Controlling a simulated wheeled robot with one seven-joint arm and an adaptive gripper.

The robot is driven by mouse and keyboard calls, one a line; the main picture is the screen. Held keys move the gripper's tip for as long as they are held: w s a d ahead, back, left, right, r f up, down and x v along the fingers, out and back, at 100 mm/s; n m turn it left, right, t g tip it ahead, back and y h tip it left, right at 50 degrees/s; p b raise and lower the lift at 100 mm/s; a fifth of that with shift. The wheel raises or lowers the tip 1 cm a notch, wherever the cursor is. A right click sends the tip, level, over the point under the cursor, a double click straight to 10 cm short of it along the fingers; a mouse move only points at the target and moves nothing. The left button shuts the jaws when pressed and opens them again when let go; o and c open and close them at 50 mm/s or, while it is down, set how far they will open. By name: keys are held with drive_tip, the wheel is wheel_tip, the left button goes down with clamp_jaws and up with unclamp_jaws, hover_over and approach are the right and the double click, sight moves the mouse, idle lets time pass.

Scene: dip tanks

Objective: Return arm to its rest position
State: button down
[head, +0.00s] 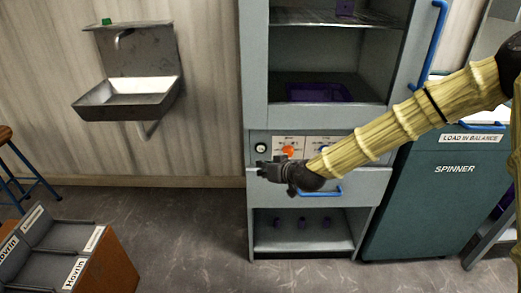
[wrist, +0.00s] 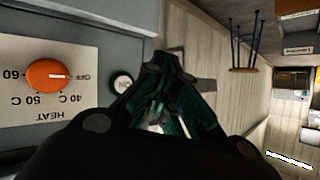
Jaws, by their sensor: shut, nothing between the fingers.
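My gripper (head: 262,171) is shut and empty at the end of my outstretched arm. In the head view it hangs in front of the grey-blue cabinet, just below the left part of its control panel (head: 290,148). In the wrist view the dark fingers of my gripper (wrist: 170,88) come together, with the panel to the left. The orange heat knob (wrist: 47,75) has its white mark towards OFF. A round button (wrist: 122,85) sits beside the fingers.
The cabinet's upper compartment is open, with a purple tray (head: 318,92) inside. A teal spinner (head: 430,200) stands right of the cabinet. A metal sink (head: 128,98) hangs on the wall. A labelled bin (head: 100,262) stands at lower left. The floor between is clear.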

drive_tip(key=s+d+f+m+g+h, duration=0.1)
drive_tip(key=s+d+f+g, duration=0.1)
drive_tip(key=s+f, duration=0.5)
drive_tip(key=s+d+f+g+h, duration=0.1)
drive_tip(key=s+f, duration=0.5)
drive_tip(key=f, duration=0.4)
drive_tip(key=s+d+f+m+g+h, duration=0.1)
drive_tip(key=s+d+f+g, duration=0.1)
drive_tip(key=s+d+f, duration=0.5)
drive_tip(key=s+d+f+m+g+h, duration=0.1)
drive_tip(key=s+f+g+h, duration=0.1)
drive_tip(key=s+f, duration=0.65)
drive_tip(key=s+d+m+g+h, duration=0.1)
drive_tip(key=s+d, duration=0.4)
drive_tip(key=s, duration=0.5)
drive_tip(key=s+d+m+g+h, duration=0.1)
drive_tip(key=s+d+g, duration=0.1)
drive_tip(key=s+d, duration=0.55)
wheel_tip(320, 180, up, 12)
drive_tip(key=s+a+p, duration=0.1)
drive_tip(key=s+p, duration=0.1)
drive_tip(key=p, duration=1.1)
drive_tip(key=shift+s+a+h, duration=0.15)
drive_tip(key=shift+a+h, duration=0.15)
drive_tip(key=shift+r, duration=0.1)
